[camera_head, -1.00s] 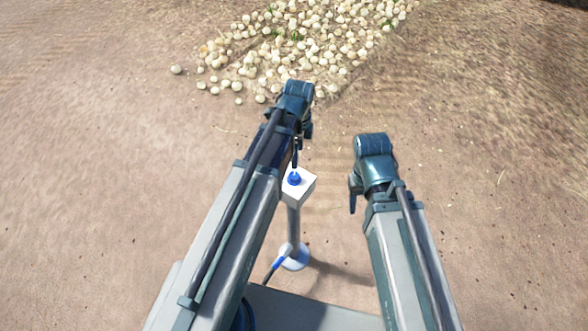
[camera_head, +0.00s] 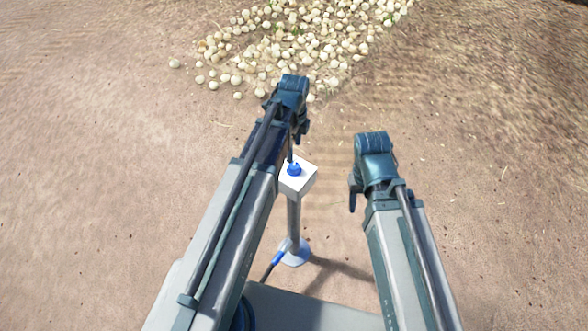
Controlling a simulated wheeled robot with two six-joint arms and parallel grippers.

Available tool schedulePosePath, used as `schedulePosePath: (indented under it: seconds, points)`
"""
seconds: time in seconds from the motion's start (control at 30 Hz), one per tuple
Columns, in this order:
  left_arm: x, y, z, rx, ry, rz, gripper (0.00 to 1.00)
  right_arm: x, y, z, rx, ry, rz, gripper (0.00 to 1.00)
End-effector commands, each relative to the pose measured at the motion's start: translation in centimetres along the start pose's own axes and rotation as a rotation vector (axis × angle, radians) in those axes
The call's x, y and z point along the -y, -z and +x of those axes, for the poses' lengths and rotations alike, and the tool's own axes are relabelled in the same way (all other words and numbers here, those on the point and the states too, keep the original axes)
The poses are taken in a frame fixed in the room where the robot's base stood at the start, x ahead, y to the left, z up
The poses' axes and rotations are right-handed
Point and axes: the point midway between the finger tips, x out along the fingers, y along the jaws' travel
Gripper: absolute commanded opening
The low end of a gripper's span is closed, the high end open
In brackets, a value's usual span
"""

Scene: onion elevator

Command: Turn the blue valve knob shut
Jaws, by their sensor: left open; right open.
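The blue valve knob (camera_head: 294,169) sits on top of a white box (camera_head: 301,184) on a grey post (camera_head: 293,222). My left gripper (camera_head: 291,157) points down from the end of the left arm, directly at the knob. It is open, and its tips are at or just above the knob; I cannot tell whether they touch it. The arm hides part of the box's left side. My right gripper (camera_head: 352,200) hangs open and empty to the right of the box, clear of it.
The post stands on a round white base (camera_head: 294,252) with a blue hose fitting (camera_head: 279,257) at its left. A large pile of onions (camera_head: 300,45) lies on the dirt beyond the arms. Bare ground (camera_head: 90,190) is free at the left.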

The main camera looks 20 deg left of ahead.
Motion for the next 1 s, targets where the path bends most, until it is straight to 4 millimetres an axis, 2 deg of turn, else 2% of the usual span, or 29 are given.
schedulePosePath:
  seconds: [0.03, 0.5, 0.7, 0.97, 1.0]
  points:
    - [0.0, 0.0, 1.5, 0.0, 0.0, 0.0, 0.78, 0.1, 0.1, 1.5, 0.0, 0.0, 0.0, 0.5]
    - [0.0, 0.0, 7.8, 0.0, 0.0, 0.0, 0.78, 0.7, 0.5, 7.8, 0.0, 0.0, 0.0, 0.5]
    - [0.0, 0.0, 8.8, 0.0, 0.0, 0.0, 0.78, 0.8, 0.5, 8.8, 0.0, 0.0, 0.0, 0.5]
    - [0.0, 0.0, 8.7, 0.0, 0.0, 0.0, 0.78, 0.8, 0.5, 8.7, 0.0, 0.0, 0.0, 0.5]
    - [0.0, 0.0, 8.7, 0.0, 0.0, 0.0, 0.73, 0.8, 0.5, 8.7, 0.0, 0.0, 0.0, 0.5]
